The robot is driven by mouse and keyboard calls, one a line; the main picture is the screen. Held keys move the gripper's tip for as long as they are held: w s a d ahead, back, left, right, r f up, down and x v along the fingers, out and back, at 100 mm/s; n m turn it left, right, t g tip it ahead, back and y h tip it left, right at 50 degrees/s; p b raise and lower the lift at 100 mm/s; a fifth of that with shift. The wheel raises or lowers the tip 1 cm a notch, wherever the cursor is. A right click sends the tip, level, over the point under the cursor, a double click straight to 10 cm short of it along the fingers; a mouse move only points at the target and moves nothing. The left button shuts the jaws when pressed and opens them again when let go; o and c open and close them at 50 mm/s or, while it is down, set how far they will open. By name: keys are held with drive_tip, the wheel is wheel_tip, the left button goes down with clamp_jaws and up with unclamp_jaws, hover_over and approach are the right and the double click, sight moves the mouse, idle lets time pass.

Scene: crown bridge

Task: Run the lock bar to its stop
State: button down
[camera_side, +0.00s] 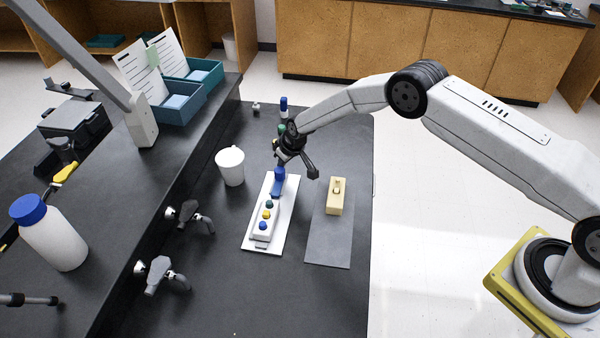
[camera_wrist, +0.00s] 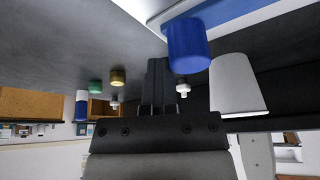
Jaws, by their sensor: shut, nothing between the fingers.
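A white board (camera_side: 258,238) lies on the dark bench in the side view. A blue piece with an upright round knob (camera_side: 278,183) sits at its far end; it looks like the lock bar. In the wrist view the blue knob (camera_wrist: 188,45) is close, just right of my fingers. My gripper (camera_side: 279,160) is shut and empty, just beyond the knob; its fingers also show in the wrist view (camera_wrist: 158,68). I cannot tell whether they touch the knob. A white block (camera_side: 256,236) with green, yellow and blue buttons stands on the near half of the board. The bar's stop cannot be made out.
A white cup (camera_side: 230,167) stands left of the board. A grey mat (camera_side: 328,245) with a tan block (camera_side: 336,197) lies to the right. Several small bottles, one blue-capped (camera_side: 283,106), stand beyond my gripper. Grey taps (camera_side: 188,214) line the left. The near bench is clear.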

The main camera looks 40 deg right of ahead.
sight(280, 170)
drive_tip(key=shift+s+a, duration=1.2)
drive_tip(key=shift+s, duration=0.05)
idle(0.3)
drive_tip(key=shift+w+d, duration=0.6)
idle(0.4)
drive_tip(key=shift+r, duration=3.5)
drive_tip(key=shift+r, duration=0.1)
